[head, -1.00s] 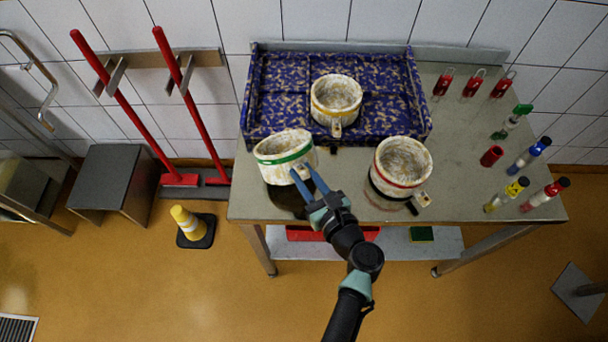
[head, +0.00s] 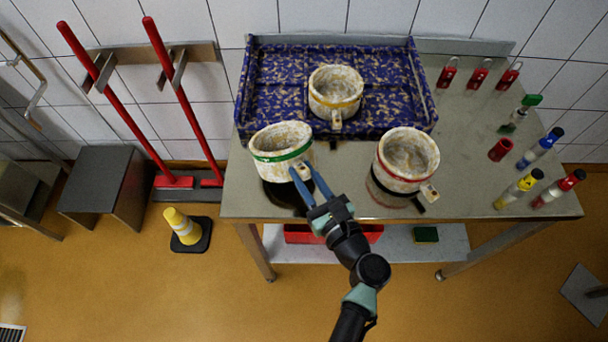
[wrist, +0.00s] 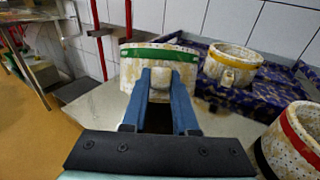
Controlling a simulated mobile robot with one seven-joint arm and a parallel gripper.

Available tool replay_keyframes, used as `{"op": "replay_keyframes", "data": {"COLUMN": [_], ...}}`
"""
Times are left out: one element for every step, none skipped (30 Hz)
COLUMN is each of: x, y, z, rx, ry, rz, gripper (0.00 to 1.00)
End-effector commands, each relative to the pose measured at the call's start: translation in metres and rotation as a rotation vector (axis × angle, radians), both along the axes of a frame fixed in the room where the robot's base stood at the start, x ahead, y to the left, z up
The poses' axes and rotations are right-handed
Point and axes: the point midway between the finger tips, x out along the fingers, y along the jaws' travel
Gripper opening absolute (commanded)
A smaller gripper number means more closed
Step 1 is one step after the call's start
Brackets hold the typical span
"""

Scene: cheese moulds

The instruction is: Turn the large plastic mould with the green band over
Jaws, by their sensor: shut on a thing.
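The large white, stained mould with the green band (head: 270,157) is at the left front of the table, its open top facing up and its body slightly tilted. It seems raised a little, with a dark shadow below it. My gripper (head: 302,175) is shut on the small tab at its front right side. In the wrist view the two blue fingers (wrist: 160,78) pinch that tab, below the green band of the mould (wrist: 135,55). The mould's underside is hidden.
A mould with a red band (head: 405,160) stands to the right on the steel table (head: 340,204). A yellow-banded mould (head: 335,88) sits in the blue patterned tray (head: 392,69) behind.

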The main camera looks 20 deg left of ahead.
Motion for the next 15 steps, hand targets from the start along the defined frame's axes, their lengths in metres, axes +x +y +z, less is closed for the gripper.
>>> {"op": "replay_keyframes", "data": {"x": [0.0003, 0.0003, 0.0001, 0.0, 0.0001, 0.0, -0.0001, -0.0001, -0.0003, -0.0003, -0.0004, -0.0005, -0.0006, -0.0007, -0.0008], "y": [-0.0003, -0.0003, -0.0004, -0.0004, -0.0005, -0.0006, -0.0006, -0.0007, -0.0007, -0.0007, -0.0008, -0.0009, -0.001, -0.0011, -0.0012], "z": [-0.0034, -0.0041, -0.0051, -0.0058, -0.0064, -0.0071, -0.0077, -0.0083, -0.0091, -0.0098, -0.0104, -0.0111, -0.0117, -0.0121, -0.013], "rx": [0.006, 0.008, 0.012, 0.014, 0.018, 0.022, 0.025, 0.028, 0.032, 0.034, 0.037, 0.041, 0.044, 0.047, 0.051], "ry": [-0.007, -0.01, -0.014, -0.016, -0.019, -0.022, -0.026, -0.028, -0.032, -0.035, -0.038, -0.042, -0.045, -0.048, -0.053], "rz": [0.0, 0.0, 0.0, 0.0, 0.0, 0.0, 0.0, 0.0, 0.0, 0.0, 0.0, 0.0, 0.0, 0.001, 0.001], "gripper": [0.0, 0.0, 0.0, 0.0, 0.0, 0.0, 0.0, 0.0, 0.0, 0.0, 0.0, 0.0, 0.0, 0.0, 0.0]}}
